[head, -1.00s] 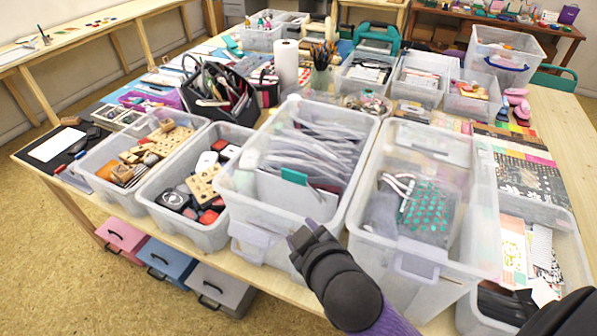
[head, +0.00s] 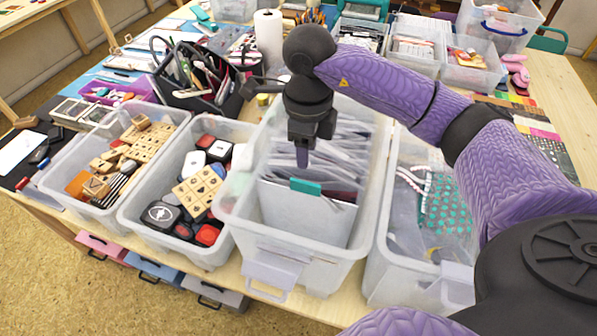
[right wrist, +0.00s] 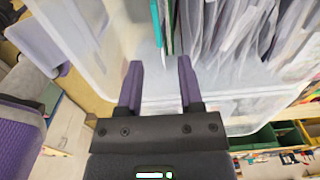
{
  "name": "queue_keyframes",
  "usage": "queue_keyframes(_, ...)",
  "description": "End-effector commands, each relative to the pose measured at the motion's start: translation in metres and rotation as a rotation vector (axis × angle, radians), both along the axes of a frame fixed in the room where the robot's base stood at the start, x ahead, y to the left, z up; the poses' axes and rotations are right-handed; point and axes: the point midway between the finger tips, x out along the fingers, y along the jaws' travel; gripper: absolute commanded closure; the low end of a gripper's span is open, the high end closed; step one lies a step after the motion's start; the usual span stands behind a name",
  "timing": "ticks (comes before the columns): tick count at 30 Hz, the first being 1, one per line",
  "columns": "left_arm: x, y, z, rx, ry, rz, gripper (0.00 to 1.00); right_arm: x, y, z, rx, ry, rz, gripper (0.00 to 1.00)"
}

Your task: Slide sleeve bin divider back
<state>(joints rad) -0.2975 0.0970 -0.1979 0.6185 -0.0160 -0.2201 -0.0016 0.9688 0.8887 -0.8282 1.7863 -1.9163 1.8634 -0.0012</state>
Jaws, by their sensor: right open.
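The sleeve bin (head: 232,205) is a clear plastic box with a front latch in the middle of the table. Many grey translucent sleeves (head: 345,150) stand in it, leaning. A pale divider panel (head: 305,218) with a teal tab (head: 305,187) stands in front of the sleeves, near the bin's front. My right gripper (head: 302,156) points down over the bin, just above and behind the teal tab. In the right wrist view its two purple fingers (right wrist: 160,85) are apart with nothing between them. The teal edge (right wrist: 166,25) shows beyond the fingers. My left gripper is out of view.
A bin of stamps and inkpads (head: 130,210) stands left of the sleeve bin, and another bin of wooden stamps (head: 75,190) beyond it. A clear bin with a teal-dotted bag (head: 445,210) stands close on the right. A paper-towel roll (head: 268,40) and black caddy (head: 200,85) stand behind.

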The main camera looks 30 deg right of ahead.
Motion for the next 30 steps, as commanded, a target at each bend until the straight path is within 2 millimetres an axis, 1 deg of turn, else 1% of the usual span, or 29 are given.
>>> queue_keyframes(1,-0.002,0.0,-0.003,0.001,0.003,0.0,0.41,-0.001,0.0,-0.011,0.0,0.006,0.001,0.53)
queue_keyframes(6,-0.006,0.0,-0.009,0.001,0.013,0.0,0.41,-0.002,0.001,-0.054,0.004,0.007,0.003,0.53)
queue_keyframes(10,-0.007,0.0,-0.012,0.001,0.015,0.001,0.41,-0.001,0.002,-0.079,0.005,0.005,0.003,0.53)
queue_keyframes(12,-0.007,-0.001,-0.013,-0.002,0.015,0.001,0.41,-0.001,0.002,-0.088,0.006,0.005,0.004,0.53)
queue_keyframes(15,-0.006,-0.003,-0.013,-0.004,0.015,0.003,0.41,-0.001,0.002,-0.093,0.007,0.002,0.005,0.53)
queue_keyframes(21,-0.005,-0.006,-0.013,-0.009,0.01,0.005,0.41,-0.001,0.002,-0.093,0.007,0.001,0.005,0.53)
queue_keyframes(22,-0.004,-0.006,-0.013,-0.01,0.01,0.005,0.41,-0.001,0.002,-0.093,0.007,0.001,0.005,0.55)
queue_keyframes(28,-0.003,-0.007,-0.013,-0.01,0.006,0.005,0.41,-0.001,0.002,-0.093,0.008,0.002,0.005,0.97)
queue_keyframes(29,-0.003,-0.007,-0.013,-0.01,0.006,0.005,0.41,-0.001,0.002,-0.092,0.008,0.002,0.005,1.0)
queue_keyframes(30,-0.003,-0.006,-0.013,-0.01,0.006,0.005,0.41,-0.001,0.002,-0.092,0.008,0.002,0.005,1.0)
